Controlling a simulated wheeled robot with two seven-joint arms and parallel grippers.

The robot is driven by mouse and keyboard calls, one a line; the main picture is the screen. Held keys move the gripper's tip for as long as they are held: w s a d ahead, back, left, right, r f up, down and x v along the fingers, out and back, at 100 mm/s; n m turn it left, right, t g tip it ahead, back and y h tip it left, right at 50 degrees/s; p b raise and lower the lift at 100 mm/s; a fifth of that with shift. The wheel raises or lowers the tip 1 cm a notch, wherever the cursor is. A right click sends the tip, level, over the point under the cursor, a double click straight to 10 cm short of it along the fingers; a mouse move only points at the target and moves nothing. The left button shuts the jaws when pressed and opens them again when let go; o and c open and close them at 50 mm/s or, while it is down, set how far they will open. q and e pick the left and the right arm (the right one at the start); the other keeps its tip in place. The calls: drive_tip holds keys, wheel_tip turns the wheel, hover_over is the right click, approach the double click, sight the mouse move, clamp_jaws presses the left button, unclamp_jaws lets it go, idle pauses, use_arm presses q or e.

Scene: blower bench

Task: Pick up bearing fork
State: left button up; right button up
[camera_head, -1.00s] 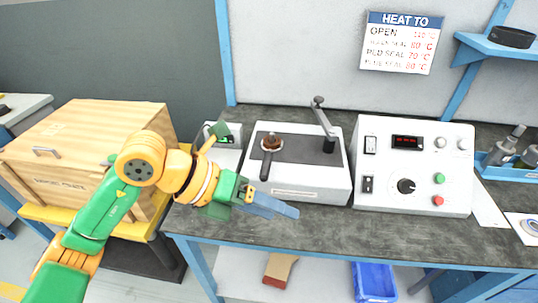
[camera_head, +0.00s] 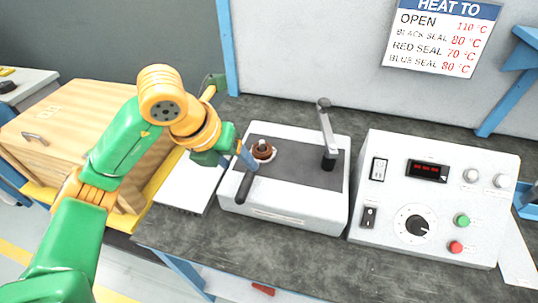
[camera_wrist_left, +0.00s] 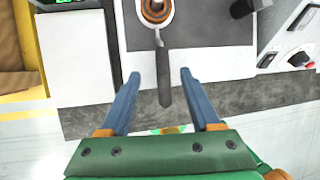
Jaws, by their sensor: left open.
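The bearing fork (camera_head: 244,187) has a dark handle and lies on top of the white heater unit. Its head is at a copper-brown bearing (camera_head: 262,150), and its handle points toward the front edge. In the left wrist view the fork handle (camera_wrist_left: 163,88) runs down between my fingers, with the bearing (camera_wrist_left: 156,9) at the top edge. My left gripper (camera_head: 249,160) is open, its blue fingers near the handle. In the wrist view this gripper (camera_wrist_left: 159,73) has one finger on each side of the handle, apart from it. The height gap is unclear. My right gripper is out of view.
The heater unit (camera_head: 283,207) carries an upright crank lever (camera_head: 327,135) right of the bearing. A control box (camera_head: 435,200) with knobs and buttons stands to the right. A wooden crate (camera_head: 75,120) is at the left. The dark bench front (camera_head: 250,257) is clear.

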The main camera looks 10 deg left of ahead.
sight(247, 173)
use_arm(q)
drive_tip(key=x, duration=0.1)
drive_tip(key=p+x, duration=0.1)
drive_tip(key=x, duration=0.2)
drive_tip(key=shift+s+d+f, duration=0.15)
drive_tip(key=shift+d+f, duration=0.1)
drive_tip(key=shift+f, duration=0.2)
drive_tip(key=shift+w+d+f, duration=0.15)
drive_tip(key=shift+w+f, duration=0.15)
drive_tip(key=shift+f, duration=0.05)
drive_tip(key=shift+r, duration=0.15)
clamp_jaws()
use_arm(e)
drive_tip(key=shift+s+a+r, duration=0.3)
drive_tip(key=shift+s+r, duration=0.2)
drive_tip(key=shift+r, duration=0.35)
